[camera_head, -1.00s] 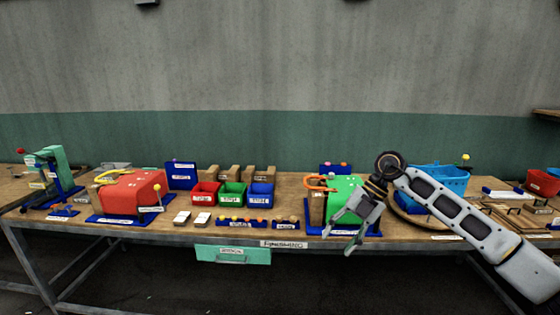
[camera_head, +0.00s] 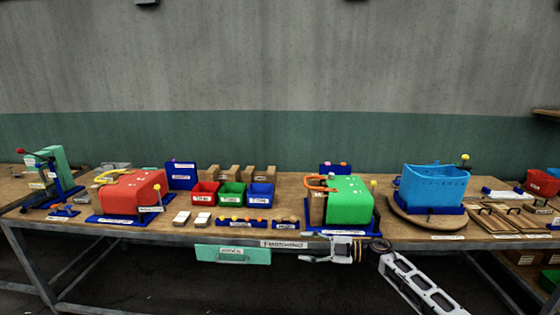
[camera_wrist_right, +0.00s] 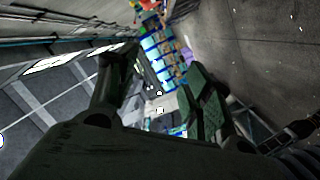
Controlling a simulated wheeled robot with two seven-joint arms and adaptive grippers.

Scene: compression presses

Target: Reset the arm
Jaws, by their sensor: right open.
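My right gripper (camera_head: 328,254) is in front of the table's front edge, below the green press, and points to the left in the head view. In the right wrist view its two fingers (camera_wrist_right: 160,85) are spread apart with nothing between them. My right forearm comes up from the lower right of the head view. My left gripper does not show in either view.
A workbench (camera_head: 400,236) holds a red press (camera_head: 130,195), a green press (camera_head: 349,200), a blue bucket (camera_head: 436,184) on a round board, and red, green and blue bins (camera_head: 232,196). A green drawer (camera_head: 232,254) hangs under the front edge. The floor in front is open.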

